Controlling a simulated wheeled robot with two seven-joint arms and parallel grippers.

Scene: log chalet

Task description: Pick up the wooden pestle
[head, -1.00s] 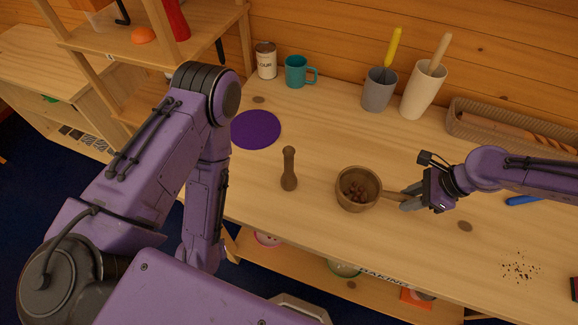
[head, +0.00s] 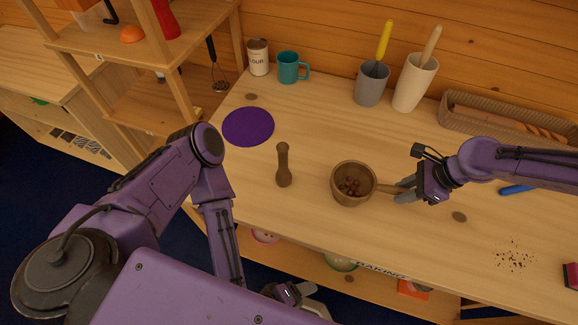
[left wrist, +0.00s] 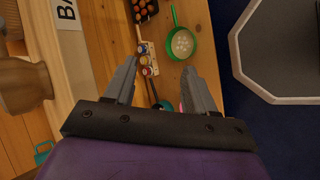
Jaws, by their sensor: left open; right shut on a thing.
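The wooden pestle (head: 284,165) stands upright on the worktop in the head view, left of the wooden bowl (head: 344,194). The bowl has a handle and holds several small brown pieces. My right gripper (head: 405,191) is shut on the bowl's handle. My left gripper (head: 290,293) is low at the front edge of the worktop, below and apart from the pestle. In the left wrist view its two fingers (left wrist: 160,88) are spread with nothing between them. A brown wooden thing (left wrist: 22,85) at that view's left edge is cut off; I cannot tell if it is the pestle.
A purple round mat (head: 248,126) and a teal mug (head: 288,67) lie beyond the pestle. A grey cup (head: 372,84), a cream cup (head: 414,83) and a basket (head: 490,127) stand along the back. A lower shelf (head: 325,264) runs under the worktop. The worktop around the pestle is clear.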

